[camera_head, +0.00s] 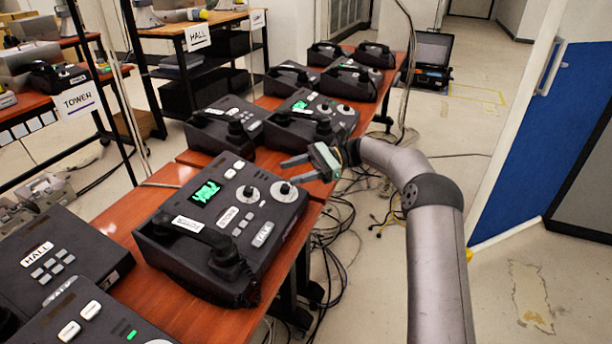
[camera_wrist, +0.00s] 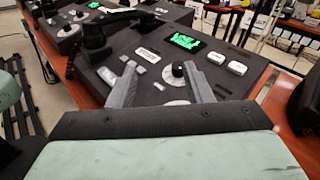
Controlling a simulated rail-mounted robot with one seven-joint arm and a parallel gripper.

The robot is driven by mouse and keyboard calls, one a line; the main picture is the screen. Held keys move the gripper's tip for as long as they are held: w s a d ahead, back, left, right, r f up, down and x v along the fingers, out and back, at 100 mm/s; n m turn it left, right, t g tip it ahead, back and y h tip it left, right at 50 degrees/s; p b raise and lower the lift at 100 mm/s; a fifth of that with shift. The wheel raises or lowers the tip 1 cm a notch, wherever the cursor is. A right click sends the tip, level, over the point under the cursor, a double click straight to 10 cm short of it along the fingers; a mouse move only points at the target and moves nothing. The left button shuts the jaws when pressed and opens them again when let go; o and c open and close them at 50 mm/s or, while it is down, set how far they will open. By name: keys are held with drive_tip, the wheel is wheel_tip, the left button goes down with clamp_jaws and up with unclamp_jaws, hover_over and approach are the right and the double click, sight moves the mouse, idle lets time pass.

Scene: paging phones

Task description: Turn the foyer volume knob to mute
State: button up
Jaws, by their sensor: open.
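A dark paging phone (camera_head: 170,262) sits on the near red-brown table, with a green-lit screen (camera_head: 205,192) and a handset along its front-left side. Its small white label (camera_head: 229,216) is too blurred to read surely. It has two dark knobs on white dials: a left knob (camera_head: 249,192) and a right knob (camera_head: 284,189). My gripper (camera_head: 288,172) is open and empty above the phone's right end, close to the right knob. In the wrist view a knob (camera_wrist: 178,70) shows between the spread fingers (camera_wrist: 160,65), nearer the right one. Touch and pointer settings are unclear.
More dark phones stand close by: one at the lower left marked HALL (camera_head: 37,254) and several farther along the table (camera_head: 225,125). A handset (camera_wrist: 95,35) rises at the left in the wrist view. Loose cables (camera_head: 345,215) lie on the floor to the right.

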drive_tip(key=s+d+r, duration=0.2)
drive_tip(key=s+r, duration=0.4)
drive_tip(key=s, duration=0.4)
drive_tip(key=shift+s+d, duration=0.25)
drive_tip(key=shift+d, duration=0.1)
